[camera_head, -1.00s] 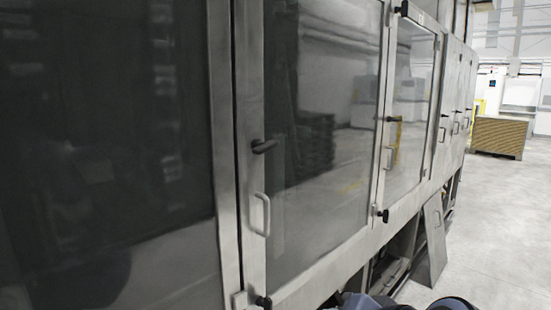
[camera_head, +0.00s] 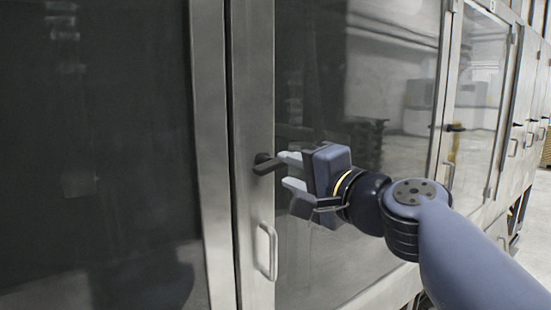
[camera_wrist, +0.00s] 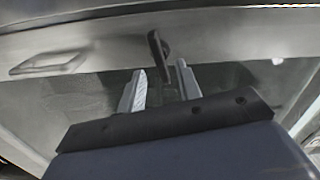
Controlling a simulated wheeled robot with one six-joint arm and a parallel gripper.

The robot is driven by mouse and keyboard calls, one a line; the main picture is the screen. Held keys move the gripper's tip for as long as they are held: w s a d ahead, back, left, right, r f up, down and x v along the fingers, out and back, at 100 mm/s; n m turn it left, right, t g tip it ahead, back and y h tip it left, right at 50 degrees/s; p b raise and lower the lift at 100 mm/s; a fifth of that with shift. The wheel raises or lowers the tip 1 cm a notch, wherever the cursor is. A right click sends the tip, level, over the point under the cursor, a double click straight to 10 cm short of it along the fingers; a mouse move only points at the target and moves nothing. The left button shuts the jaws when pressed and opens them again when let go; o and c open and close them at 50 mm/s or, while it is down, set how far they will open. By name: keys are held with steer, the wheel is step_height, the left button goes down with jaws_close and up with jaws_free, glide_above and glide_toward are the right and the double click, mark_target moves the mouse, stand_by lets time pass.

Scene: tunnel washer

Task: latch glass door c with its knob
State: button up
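A steel-framed glass door (camera_head: 340,230) fills the middle of the head view; no letter shows on it. Its black lever knob (camera_head: 267,164) sits on the left stile, pointing right toward my gripper. My gripper (camera_head: 291,170) is in front of the glass, with its two light fingers apart and the knob's tip close to them. In the wrist view the knob (camera_wrist: 158,55) stands just beyond and between the open fingertips (camera_wrist: 160,78). I cannot tell whether the fingers touch it. The door looks closed against its frame.
A steel pull handle (camera_head: 266,250) is below the knob, and it also shows in the wrist view (camera_wrist: 47,64). A dark glass panel (camera_head: 95,150) is to the left. More framed doors (camera_head: 480,100) run along the machine to the right.

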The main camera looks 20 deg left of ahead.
mark_target(278, 166)
steer(key=shift+p+x, duration=0.6)
steer(key=shift+x, duration=2.2)
jaws_close()
